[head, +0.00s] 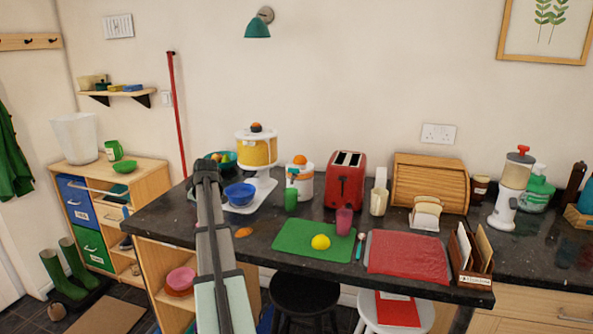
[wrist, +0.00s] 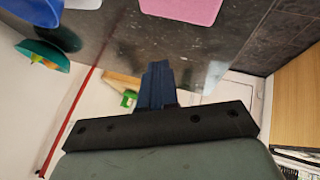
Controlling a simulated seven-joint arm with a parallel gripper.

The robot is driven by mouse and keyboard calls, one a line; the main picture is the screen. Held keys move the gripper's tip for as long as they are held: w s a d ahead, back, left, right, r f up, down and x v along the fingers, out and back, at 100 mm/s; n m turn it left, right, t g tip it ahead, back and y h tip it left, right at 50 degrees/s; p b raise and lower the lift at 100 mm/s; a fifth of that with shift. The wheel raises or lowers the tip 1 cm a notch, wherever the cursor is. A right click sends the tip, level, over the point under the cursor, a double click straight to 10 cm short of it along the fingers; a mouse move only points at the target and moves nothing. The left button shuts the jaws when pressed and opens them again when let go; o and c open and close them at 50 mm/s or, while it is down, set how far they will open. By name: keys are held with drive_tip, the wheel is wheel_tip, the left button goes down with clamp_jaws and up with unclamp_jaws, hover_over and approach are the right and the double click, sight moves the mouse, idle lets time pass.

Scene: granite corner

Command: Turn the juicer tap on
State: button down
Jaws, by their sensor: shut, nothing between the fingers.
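The juicer (head: 305,183) is a white body with an orange on top, standing on the dark counter in the head view. Its small teal tap (head: 292,172) is on the front left side, above a green cup (head: 291,199). Whether the tap is on or off is too small to tell. My gripper (head: 207,172) is left of the juicer, apart from it, beside a blue bowl (head: 240,193). In the wrist view my gripper's fingers (wrist: 158,85) are together and empty. The juicer is not recognisable in the wrist view.
A drink dispenser (head: 257,150) stands behind the blue bowl, with a teal fruit bowl (head: 226,160) beside it. A red toaster (head: 345,180) is right of the juicer.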

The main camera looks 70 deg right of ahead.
drive_tip(key=s+d+r+m+g, duration=0.1)
drive_tip(key=s+d+r, duration=0.3)
drive_tip(key=s, duration=0.4)
drive_tip(key=s+d+r, duration=0.3)
drive_tip(key=s+d, duration=0.2)
drive_tip(key=s, duration=0.3)
drive_tip(key=m+h, duration=0.2)
approach(297, 169)
drive_tip(key=w+a+f, duration=0.2)
drive_tip(key=w+f, duration=0.1)
drive_tip(key=f, duration=0.3)
drive_tip(key=shift+g, duration=0.4)
drive_tip(key=shift+w+d+f, duration=0.1)
drive_tip(key=shift+w+d, duration=0.05)
drive_tip(key=shift+d, duration=0.95)
drive_tip(key=shift+w+d, duration=0.15)
drive_tip(key=shift+d, duration=0.95)
drive_tip(key=shift+n+y, duration=0.3)
drive_tip(key=shift+n+t, duration=0.3)
drive_tip(key=shift+n, duration=0.1)
